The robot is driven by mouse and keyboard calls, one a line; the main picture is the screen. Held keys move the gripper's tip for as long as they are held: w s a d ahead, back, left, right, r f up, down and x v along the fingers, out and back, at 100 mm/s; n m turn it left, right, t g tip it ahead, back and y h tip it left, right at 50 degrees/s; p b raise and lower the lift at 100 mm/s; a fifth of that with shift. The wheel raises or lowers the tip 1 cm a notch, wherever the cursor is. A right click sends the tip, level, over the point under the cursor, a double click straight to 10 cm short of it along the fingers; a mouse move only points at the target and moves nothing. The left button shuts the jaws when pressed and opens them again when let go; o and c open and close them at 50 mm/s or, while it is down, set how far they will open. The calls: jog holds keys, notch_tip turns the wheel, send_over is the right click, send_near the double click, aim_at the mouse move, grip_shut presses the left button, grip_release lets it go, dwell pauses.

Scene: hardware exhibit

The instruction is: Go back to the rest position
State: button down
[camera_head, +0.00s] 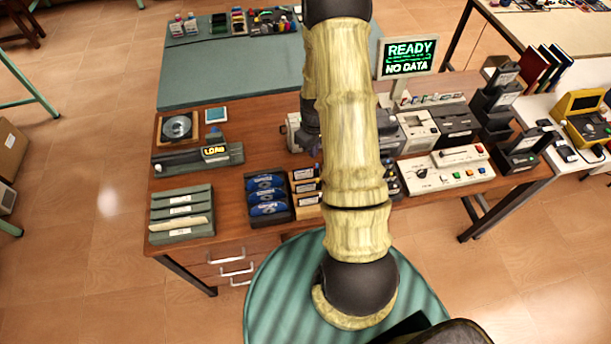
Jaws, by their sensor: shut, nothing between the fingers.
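My arm rises from the bottom middle of the head view, up across the wooden desk (228,213) to the top edge. It has pale yellow, bamboo-like links and black joints. My gripper (314,150) is mostly hidden behind the arm; a dark part of it shows just left of the arm, over the desk. It is shut and holds nothing that I can see.
On the desk are a green slotted rack (181,230), a dark tray of blue packs (267,197), a LOAD unit (198,158), a white control panel (443,170) and a READY / NO DATA screen (407,58). The tiled floor (90,250) at left is mostly clear.

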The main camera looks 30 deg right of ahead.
jog(key=shift+r, duration=0.1)
jog(key=s+a+r+m+t+b, duration=0.2)
jog(key=s+a+r+b, duration=0.4)
jog(key=s+a+r, duration=0.6)
jog(key=a+r, duration=0.2)
jog(key=a, duration=0.1)
jog(key=shift+r+m+t, duration=0.3)
jog(key=shift+r+m, duration=0.1)
jog(key=shift+w, duration=0.1)
